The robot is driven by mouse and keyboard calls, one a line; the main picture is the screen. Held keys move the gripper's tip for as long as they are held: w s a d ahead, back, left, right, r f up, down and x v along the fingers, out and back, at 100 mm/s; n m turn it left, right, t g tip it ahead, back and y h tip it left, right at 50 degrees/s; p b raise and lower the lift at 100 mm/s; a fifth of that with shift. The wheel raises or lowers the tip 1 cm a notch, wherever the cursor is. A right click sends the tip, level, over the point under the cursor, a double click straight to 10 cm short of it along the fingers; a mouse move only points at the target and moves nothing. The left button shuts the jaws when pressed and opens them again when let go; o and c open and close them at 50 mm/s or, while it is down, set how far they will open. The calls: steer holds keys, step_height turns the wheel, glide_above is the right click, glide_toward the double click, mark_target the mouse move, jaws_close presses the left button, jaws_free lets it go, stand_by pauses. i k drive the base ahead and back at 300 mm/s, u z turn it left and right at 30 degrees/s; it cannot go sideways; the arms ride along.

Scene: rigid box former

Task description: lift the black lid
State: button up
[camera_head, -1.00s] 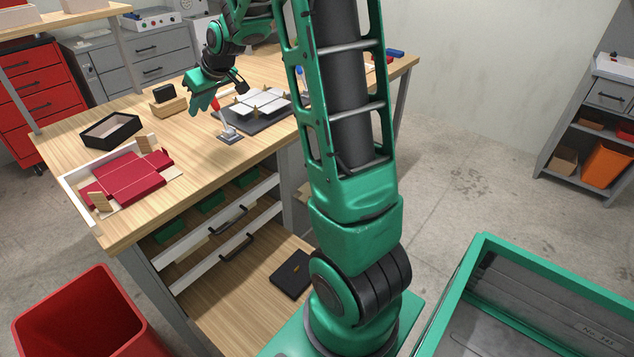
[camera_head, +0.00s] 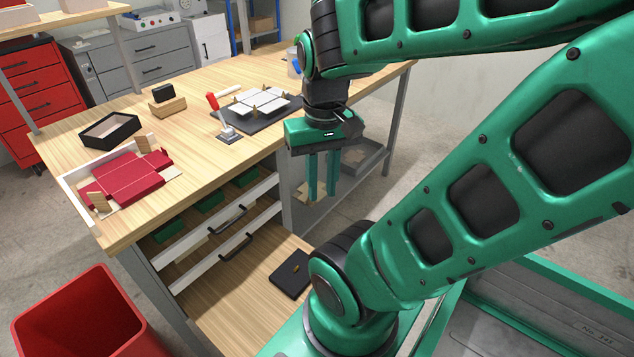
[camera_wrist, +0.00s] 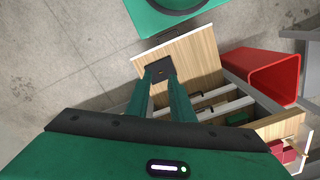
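The black lid (camera_head: 293,273) is a flat dark square with a small brownish tab on top. It lies on a low wooden board (camera_head: 235,305) that extends from the workbench. The lid also shows in the wrist view (camera_wrist: 160,68), partly covered by my fingers. My gripper (camera_head: 321,195) points down above and beyond the lid in the head view, clear of it. Its two fingers are apart with nothing between them. In the wrist view my fingertips (camera_wrist: 161,78) line up over the lid from a height.
A red bin (camera_head: 85,315) stands at the left of the board. White drawer fronts with black handles (camera_head: 235,245) stick out above it. The bench top (camera_head: 190,165) holds a black-rimmed open box (camera_head: 110,130), a red folded blank (camera_head: 125,180) and a dark forming plate (camera_head: 255,115).

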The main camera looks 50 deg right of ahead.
mark_target(292, 276)
steer(key=z, duration=1.05)
steer(key=k, duration=1.15)
steer(key=u, duration=0.8)
steer(key=i, duration=1)
